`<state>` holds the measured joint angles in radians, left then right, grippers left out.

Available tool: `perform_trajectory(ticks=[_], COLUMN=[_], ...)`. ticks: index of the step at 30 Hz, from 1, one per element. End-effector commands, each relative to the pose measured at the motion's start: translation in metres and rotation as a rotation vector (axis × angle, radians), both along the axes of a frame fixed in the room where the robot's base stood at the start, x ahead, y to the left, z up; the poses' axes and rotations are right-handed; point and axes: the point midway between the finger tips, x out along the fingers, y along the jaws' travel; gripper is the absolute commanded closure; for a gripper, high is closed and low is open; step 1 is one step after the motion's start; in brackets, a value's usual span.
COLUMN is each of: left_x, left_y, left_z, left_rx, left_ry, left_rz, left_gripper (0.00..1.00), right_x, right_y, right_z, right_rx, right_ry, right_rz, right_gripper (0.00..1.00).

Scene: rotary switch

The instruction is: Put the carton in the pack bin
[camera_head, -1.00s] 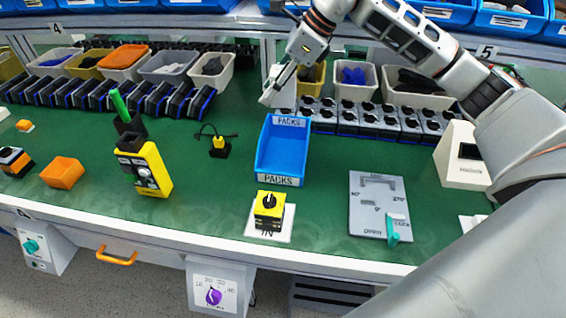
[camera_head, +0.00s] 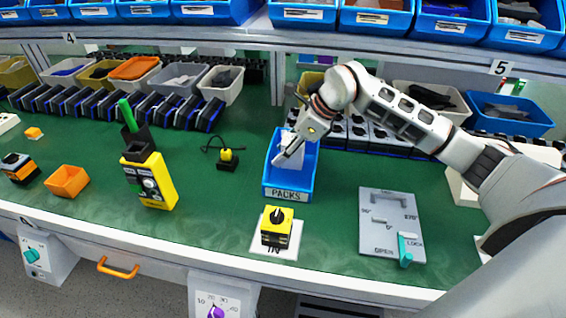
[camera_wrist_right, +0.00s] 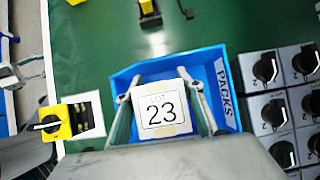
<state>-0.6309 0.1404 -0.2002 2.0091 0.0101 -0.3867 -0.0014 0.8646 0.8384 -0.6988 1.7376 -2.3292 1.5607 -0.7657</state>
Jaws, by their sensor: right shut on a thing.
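In the head view the carton (camera_head: 294,152) and my right gripper (camera_head: 287,158) are over or inside the blue pack bin (camera_head: 287,194), labelled PACKS. The bin's rim also shows around the carton in the right wrist view (camera_wrist_right: 225,83). I cannot tell whether the carton touches the bin floor. My left gripper is not in view.
A yellow rotary switch (camera_head: 277,227) sits on a white IN card in front of the bin. A grey panel (camera_head: 378,212) with a teal lever lies to the right. Several grey switch boxes (camera_wrist_right: 268,118) stand close beside the bin.

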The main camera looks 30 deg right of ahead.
Motion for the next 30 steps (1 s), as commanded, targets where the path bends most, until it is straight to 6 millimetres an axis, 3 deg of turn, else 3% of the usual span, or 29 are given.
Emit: perform_trajectory(ticks=[9,21,22,23,30], left_x=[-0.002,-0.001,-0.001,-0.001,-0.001], left_y=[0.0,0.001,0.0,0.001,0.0], left_z=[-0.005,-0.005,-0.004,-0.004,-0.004], left_rx=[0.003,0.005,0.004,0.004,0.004], left_ry=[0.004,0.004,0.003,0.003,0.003], left_rz=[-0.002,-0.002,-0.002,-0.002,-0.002], left_gripper=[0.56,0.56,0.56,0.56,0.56], right_x=[-0.001,0.0,0.0,0.0,0.0], right_y=[0.0,0.0,0.0,0.0,0.0], right_z=[-0.039,-0.045,-0.044,-0.044,-0.044], right_rx=[0.001,0.0,-0.001,-0.001,-0.001], right_ry=[0.003,0.0,0.001,0.001,0.001], right_rz=[0.0,0.0,0.0,0.0,0.0], right_gripper=[0.86,0.86,0.55,0.47,0.46])
